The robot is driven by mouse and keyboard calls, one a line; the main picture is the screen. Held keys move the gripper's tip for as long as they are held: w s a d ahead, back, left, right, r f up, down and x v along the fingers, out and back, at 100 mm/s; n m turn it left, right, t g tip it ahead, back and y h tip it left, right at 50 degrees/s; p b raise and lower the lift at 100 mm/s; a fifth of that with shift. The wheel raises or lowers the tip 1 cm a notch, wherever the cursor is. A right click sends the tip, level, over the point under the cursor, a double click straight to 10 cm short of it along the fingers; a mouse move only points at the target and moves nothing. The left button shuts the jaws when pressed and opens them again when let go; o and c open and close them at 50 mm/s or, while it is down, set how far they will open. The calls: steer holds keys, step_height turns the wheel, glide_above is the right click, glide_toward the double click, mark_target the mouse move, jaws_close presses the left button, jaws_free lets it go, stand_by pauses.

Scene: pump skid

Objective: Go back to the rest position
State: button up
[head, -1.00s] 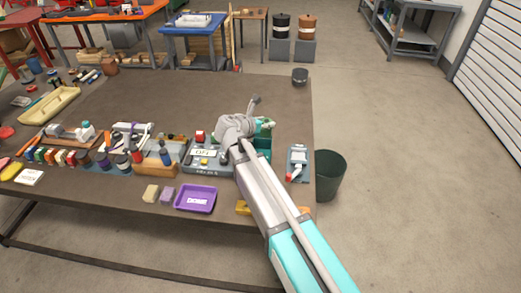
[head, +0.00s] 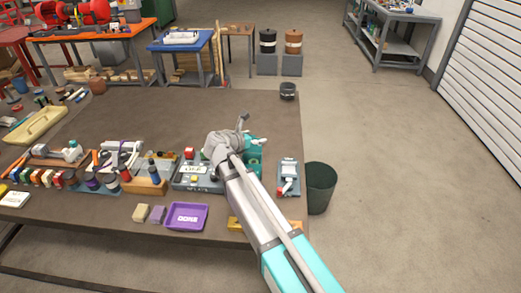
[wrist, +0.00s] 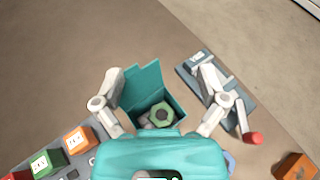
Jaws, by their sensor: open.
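My gripper (wrist: 160,78) is open in the wrist view, its two grey fingers spread wide. It is above a teal open-topped bin (wrist: 148,85) that shows between the fingers. A green nut-like part (wrist: 162,114) and a grey piece lie in the bin, with nothing held in the fingers. In the head view my arm reaches over the right end of the brown workbench (head: 140,105), and its wrist covers part of the teal bin (head: 255,160). The fingers are mostly hidden there.
A grey device with a red part (head: 288,178) sits right of the bin. A labelled grey tray (head: 196,178), a purple tray (head: 187,216) and a wooden block of tools (head: 147,187) lie left. A dark waste bin (head: 320,187) stands beside the bench. Open floor lies right.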

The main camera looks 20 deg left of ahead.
steer(key=s+d+f+m+g+p, duration=0.1)
steer(key=d+f+m+g, duration=0.25)
steer(key=d+m, duration=0.7)
steer(key=s+d+f+m+g+p, duration=0.15)
steer(key=d+m+g, duration=0.3)
steer(key=d, duration=1.15)
steer(key=s+d+f+m+g+y, duration=0.3)
steer(key=s+d+m+g+y, duration=0.1)
steer(key=s+d+m, duration=1)
steer(key=d+m+y+p, duration=0.1)
steer(key=d+m, duration=0.1)
steer(key=m, duration=0.1)
steer(key=shift+d+g, duration=0.3)
steer(key=shift+d, duration=0.1)
